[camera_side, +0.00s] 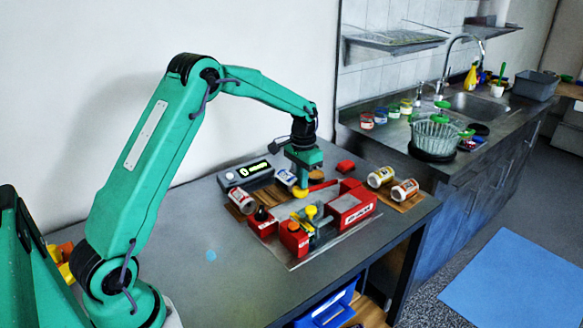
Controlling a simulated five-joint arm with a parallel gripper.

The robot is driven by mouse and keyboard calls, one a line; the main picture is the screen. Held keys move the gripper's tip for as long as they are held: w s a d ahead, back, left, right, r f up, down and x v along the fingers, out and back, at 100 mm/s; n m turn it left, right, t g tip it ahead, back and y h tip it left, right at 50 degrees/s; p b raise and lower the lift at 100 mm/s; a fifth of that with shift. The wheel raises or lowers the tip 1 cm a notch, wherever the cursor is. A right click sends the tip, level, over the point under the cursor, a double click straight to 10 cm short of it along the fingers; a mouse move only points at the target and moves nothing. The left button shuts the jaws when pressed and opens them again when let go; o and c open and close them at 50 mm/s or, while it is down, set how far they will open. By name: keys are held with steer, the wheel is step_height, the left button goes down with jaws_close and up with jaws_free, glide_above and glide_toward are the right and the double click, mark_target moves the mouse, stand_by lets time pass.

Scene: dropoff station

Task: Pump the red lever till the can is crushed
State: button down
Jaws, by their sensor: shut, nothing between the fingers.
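The can crusher is a red and grey machine on the dark table, with a labelled red block (352,209) at its right end and smaller red blocks at its left and front. A yellow knob (311,212) stands up near its middle.
A can (242,200) lies on a wooden board left of the machine. A yellow can (380,176) and a red-white can (404,189) lie on a board at right. The table's front left is clear.

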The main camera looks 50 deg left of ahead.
steer(key=shift+s+f, duration=0.15)
steer(key=shift+f, duration=0.95)
